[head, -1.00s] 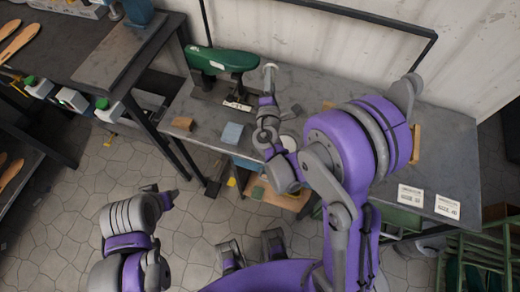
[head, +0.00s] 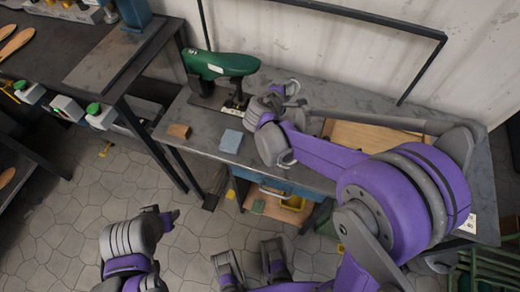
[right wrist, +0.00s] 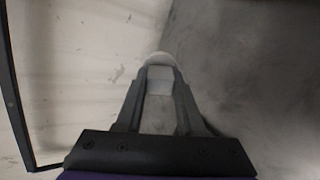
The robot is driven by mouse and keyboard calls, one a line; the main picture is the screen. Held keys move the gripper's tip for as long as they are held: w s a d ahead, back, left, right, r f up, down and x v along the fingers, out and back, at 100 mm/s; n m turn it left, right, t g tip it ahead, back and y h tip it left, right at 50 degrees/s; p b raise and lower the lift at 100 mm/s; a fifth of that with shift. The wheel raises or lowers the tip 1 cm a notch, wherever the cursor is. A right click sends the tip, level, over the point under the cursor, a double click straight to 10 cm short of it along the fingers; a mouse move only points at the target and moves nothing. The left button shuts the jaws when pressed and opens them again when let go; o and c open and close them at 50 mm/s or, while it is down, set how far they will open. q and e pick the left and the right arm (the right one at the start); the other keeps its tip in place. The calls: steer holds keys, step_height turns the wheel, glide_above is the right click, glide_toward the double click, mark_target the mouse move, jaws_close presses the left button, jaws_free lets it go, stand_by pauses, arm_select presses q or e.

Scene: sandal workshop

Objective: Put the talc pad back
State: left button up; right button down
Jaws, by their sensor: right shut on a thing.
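My right gripper (right wrist: 160,95) is shut on a pale, rounded pad (right wrist: 160,62), which looks like the talc pad. In the right wrist view the pad sits between the fingertips, with a bare grey surface and a pale wall beyond. In the head view the right gripper (head: 291,88) is above the back of the grey bench (head: 205,118), just right of the green machine. The pad is too small there to make out clearly. My left gripper (head: 166,217) is low over the floor, away from the bench; its finger opening is unclear.
A green machine (head: 220,65) stands at the bench's back left. A blue-grey block (head: 231,141) and a brown block (head: 178,131) lie in front. A wooden board (head: 370,138) is partly behind my right arm. A dark frame (head: 375,19) rises behind the bench.

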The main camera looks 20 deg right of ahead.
steer(key=s+a+r+m+g+y+p, duration=0.2)
steer(key=s+a+r+g+y+p, duration=0.15)
steer(key=s+a+g+y, duration=0.75)
steer(key=f+h, duration=0.1)
steer(key=f, duration=0.2)
steer(key=s+a+f+t+h, duration=0.1)
steer(key=f, duration=0.2)
steer(key=s+f+b, duration=0.1)
steer(key=f, duration=0.3)
steer(key=shift+a+t+h, duration=0.3)
steer(key=shift+t+h, duration=0.1)
steer(key=shift+f, duration=0.1)
steer(key=c, duration=0.5)
jaws_free()
